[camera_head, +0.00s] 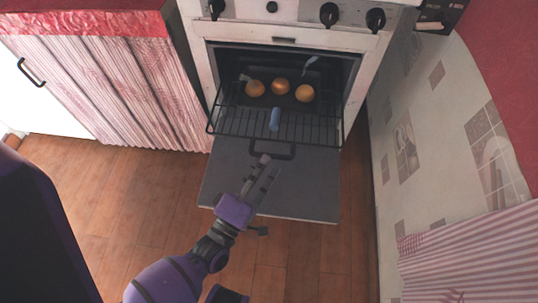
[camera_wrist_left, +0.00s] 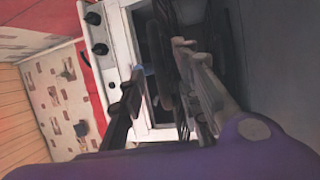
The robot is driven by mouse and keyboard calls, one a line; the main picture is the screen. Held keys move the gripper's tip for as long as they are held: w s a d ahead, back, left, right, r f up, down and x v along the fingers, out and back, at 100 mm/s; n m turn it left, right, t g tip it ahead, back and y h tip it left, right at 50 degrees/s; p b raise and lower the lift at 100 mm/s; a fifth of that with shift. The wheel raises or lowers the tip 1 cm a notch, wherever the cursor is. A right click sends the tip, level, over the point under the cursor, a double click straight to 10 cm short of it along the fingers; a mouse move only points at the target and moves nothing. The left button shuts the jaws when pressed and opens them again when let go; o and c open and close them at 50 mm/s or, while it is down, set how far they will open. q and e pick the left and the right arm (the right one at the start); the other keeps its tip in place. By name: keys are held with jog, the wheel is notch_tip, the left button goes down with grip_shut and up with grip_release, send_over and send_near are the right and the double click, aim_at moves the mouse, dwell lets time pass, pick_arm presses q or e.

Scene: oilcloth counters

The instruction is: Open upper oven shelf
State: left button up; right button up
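The white oven's door (camera_head: 225,195) is folded down. A black wire shelf (camera_head: 240,122) sticks partly out of the oven cavity, above the door. A dark handle (camera_head: 287,154) shows at the shelf's front; I cannot tell for sure which part it is fixed to. My left gripper (camera_head: 268,168) is at the handle's left end, over the door. In the left wrist view its fingers (camera_wrist_left: 160,90) are apart, with a dark curved bar (camera_wrist_left: 165,70) between or behind them; contact is unclear. My right gripper is not in view.
Several round buns (camera_head: 281,85) sit inside the oven. A small blue object (camera_head: 275,119) is at the shelf's front part. A curtained counter (camera_head: 130,80) stands left, a patterned oilcloth surface (camera_head: 430,130) right. Wooden floor (camera_head: 130,200) is clear at the left.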

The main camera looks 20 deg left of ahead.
pick_arm(q)
jog(key=d+v, duration=0.1)
jog(key=v, duration=0.7)
jog(key=shift+a, duration=0.5)
